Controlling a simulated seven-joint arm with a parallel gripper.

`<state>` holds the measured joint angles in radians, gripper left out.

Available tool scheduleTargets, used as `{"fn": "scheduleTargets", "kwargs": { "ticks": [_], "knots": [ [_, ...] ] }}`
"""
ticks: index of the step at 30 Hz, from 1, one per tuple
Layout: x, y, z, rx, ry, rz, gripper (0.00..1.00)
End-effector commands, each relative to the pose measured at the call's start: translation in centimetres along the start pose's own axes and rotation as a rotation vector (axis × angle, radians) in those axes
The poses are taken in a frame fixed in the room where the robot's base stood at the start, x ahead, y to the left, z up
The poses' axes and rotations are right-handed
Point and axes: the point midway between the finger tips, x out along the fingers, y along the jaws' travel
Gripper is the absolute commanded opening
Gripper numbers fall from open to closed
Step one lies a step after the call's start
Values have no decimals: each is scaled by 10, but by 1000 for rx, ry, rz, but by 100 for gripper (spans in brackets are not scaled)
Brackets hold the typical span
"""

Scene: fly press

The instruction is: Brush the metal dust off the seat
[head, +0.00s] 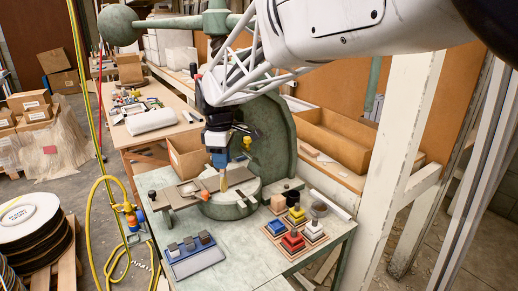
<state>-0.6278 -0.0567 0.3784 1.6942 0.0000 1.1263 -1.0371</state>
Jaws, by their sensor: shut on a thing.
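My gripper (219,160) points down over the fly press bed and is shut on a slim tan tool, seemingly the brush (223,181). The brush hangs roughly upright, its lower end at or just above the flat plate (238,177) on the round press bed (237,207). I cannot tell whether it touches. The seat is not clearly distinguishable; it seems to lie around the plate, partly hidden by the gripper and brush. Metal dust is too small to make out. A small orange part (204,195) sits just left of the brush's lower end.
The green press frame (270,135) rises close behind my gripper. A blue-grey tray (195,262) with several dark blocks lies at front left. A board with coloured stacked pieces (292,241) stands at right. The front-middle bench top (245,258) is clear. A yellow hose (90,215) hangs at left.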

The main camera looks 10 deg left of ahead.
Motion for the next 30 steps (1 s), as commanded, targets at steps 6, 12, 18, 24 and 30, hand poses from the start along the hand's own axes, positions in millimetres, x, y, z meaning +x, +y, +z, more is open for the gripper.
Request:
{"fn": "scheduleTargets", "kwargs": {
  "ticks": [6, 12, 18, 24, 30],
  "knots": [
    [-1, -34, -39, 95, 0, 0, 0],
    [0, -51, -72, 202, 0, 0, 0],
    [4, -36, -96, 311, -1, -1, 0],
    [7, -6, -112, 398, 0, 0, 0],
    [14, 27, -128, 487, 0, 0, 0]
  ]
}}
